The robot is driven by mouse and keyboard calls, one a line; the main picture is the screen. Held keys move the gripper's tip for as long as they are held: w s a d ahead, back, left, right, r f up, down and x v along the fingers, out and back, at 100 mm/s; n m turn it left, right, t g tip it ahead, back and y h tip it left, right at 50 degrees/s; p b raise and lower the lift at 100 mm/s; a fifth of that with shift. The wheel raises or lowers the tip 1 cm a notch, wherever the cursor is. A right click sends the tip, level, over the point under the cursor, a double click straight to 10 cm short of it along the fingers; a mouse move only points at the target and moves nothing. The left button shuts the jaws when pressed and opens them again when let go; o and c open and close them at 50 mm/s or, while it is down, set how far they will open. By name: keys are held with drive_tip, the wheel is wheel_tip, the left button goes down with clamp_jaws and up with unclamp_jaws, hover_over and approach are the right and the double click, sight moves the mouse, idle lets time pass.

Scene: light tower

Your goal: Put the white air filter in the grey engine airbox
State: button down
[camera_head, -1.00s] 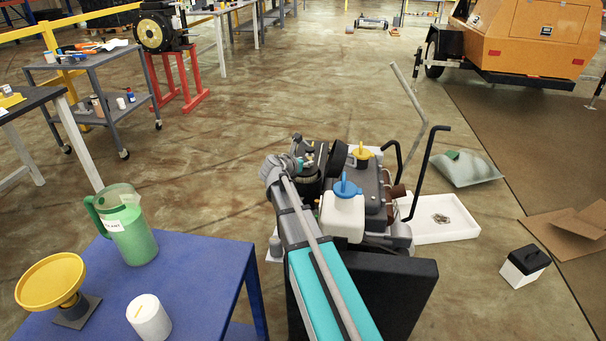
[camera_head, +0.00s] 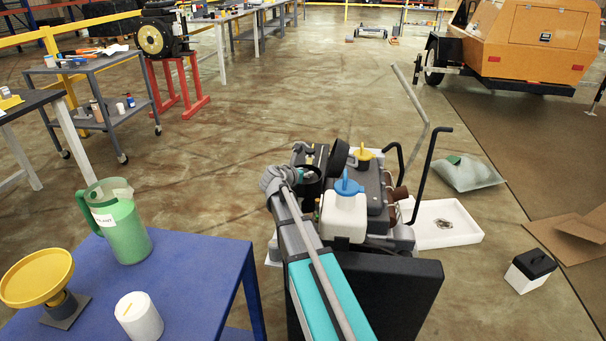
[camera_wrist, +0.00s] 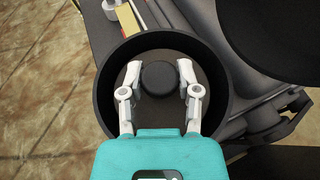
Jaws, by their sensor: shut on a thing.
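The white air filter (camera_head: 139,317), a short white cylinder with a yellow mark on top, stands upright on the blue table at the lower left. The grey engine airbox (camera_head: 309,187) is open on the engine, partly hidden by my arm; its round dark wall (camera_wrist: 218,112) rings my gripper in the wrist view. My gripper (camera_wrist: 159,76) reaches down inside the airbox. Its two white fingers are shut on a dark round part (camera_wrist: 159,80) at the middle of the airbox. What lies under that part is hidden. The white filter is well apart from my gripper.
A black round lid (camera_head: 338,158) stands raised beside the airbox. A white bottle with a blue cap (camera_head: 343,214) is close by. On the blue table (camera_head: 205,262) are a green jug (camera_head: 122,232) and a yellow dish on a stand (camera_head: 38,277). A white tray (camera_head: 455,222) lies behind.

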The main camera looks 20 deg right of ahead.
drive_tip(key=shift+c, duration=1.6)
unclamp_jaws()
drive_tip(key=shift+f, duration=0.1)
drive_tip(key=shift+r, duration=0.2)
drive_tip(key=p+v, duration=0.5)
drive_tip(key=v, duration=0.7)
drive_tip(key=shift+f, duration=0.2)
